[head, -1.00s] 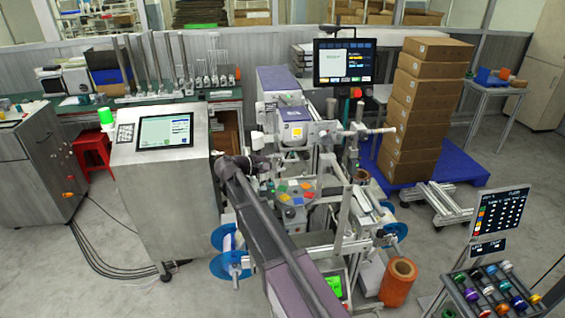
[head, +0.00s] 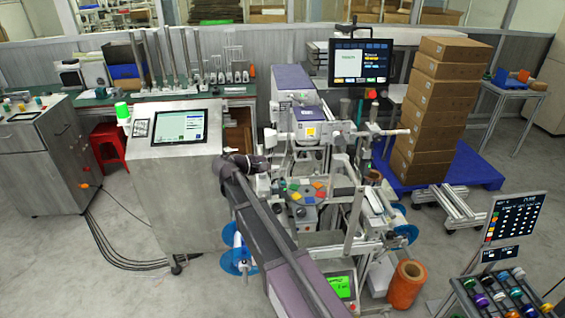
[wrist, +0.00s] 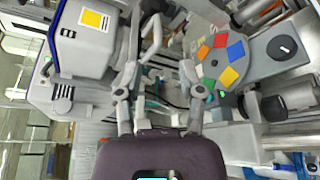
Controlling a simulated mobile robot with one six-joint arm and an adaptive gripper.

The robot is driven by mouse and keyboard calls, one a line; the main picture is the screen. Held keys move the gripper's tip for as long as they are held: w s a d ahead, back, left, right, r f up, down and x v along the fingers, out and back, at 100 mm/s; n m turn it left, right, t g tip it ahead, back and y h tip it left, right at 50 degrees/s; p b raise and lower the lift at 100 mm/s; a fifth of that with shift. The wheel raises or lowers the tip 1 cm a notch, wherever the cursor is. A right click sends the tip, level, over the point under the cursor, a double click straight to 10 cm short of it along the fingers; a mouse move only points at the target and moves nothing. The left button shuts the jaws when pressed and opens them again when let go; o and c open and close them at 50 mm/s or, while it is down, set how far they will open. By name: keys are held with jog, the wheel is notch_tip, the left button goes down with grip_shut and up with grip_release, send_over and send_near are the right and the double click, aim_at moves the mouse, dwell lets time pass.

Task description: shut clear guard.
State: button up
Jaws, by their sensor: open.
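My gripper (wrist: 158,78) is open and empty in the wrist view, its two fingers apart over the machine. In the head view my arm reaches over the labelling machine (head: 312,133), and the fingers are too small there to make out. I cannot pick out the clear guard for certain in either view, nor tell how far open it stands. A pale bent bar (wrist: 152,48) shows just beyond the fingertips in the wrist view; I cannot tell whether it belongs to the guard. A grey disc with coloured pads (wrist: 221,62) lies to the right of the fingers.
A steel console (head: 178,200) stands left of the machine. A monitor (head: 360,62) rises behind it. Stacked cartons (head: 432,115) on a blue pallet (head: 470,168) are at the right. An orange roll (head: 406,287) stands on the floor near a rack of coloured spools (head: 505,297).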

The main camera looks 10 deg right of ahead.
jog(key=shift+p+v, duration=0.55)
jog(key=shift+v, duration=2.2)
jog(key=s+d+f+m+g+y, duration=0.2)
jog(key=s+d+f+m+y, duration=0.1)
jog(key=s+d+f+y, duration=0.35)
jog(key=s+d+f+m+g+y, duration=0.35)
jog(key=s+d+f, duration=0.25)
jog(key=s+d, duration=0.3)
jog(key=s+a+f+m+y, duration=0.1)
jog(key=s+f+m+y, duration=0.1)
jog(key=s, duration=0.6)
jog(key=shift+s+a+m+y, duration=0.35)
jog(key=shift+m+y, duration=0.5)
jog(key=shift+y, duration=0.55)
jog(key=shift+d+t, duration=0.1)
jog(key=shift+t, duration=0.15)
